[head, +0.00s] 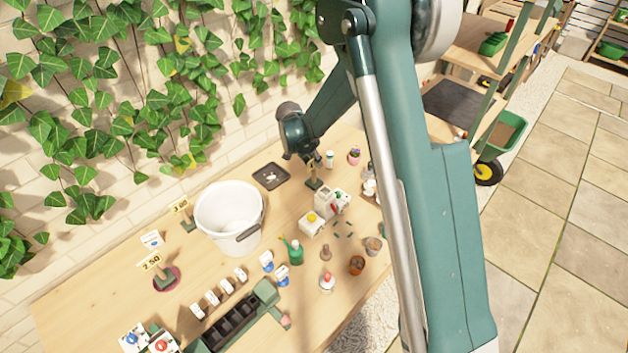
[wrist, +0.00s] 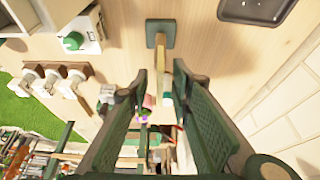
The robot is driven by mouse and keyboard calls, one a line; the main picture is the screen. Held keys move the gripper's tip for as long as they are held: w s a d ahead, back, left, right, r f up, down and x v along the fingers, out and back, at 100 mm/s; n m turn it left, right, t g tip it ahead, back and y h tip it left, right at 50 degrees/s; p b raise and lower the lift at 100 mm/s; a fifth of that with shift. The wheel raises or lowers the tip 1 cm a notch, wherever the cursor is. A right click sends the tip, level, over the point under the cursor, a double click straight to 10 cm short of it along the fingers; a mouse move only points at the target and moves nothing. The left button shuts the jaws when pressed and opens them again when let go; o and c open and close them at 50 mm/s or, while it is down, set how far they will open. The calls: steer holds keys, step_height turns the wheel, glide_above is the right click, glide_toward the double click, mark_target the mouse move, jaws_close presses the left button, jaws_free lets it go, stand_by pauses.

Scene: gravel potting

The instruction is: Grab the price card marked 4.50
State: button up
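A price card on a dark green stand (head: 313,184) is on the bench directly below my gripper (head: 316,162) in the head view; its marking cannot be read. In the wrist view the stand's square base (wrist: 160,26) shows, with the tan card (wrist: 160,57) seen nearly edge-on. My gripper (wrist: 160,80) is open, its two fingers on either side of the card's line, with no visible contact. A further card (head: 152,262) at the left appears to read 2.50.
A black tray (head: 270,177) lies left of my gripper, also in the wrist view (wrist: 258,10). A white bucket (head: 228,218) stands farther left. A small white bottle (head: 330,158) and a potted plant (head: 354,156) are close on the right. White boxes (head: 311,225) stand in front.

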steer(key=shift+c, duration=0.5)
jaws_close()
steer(key=shift+r, duration=0.15)
steer(key=shift+r, duration=4.85)
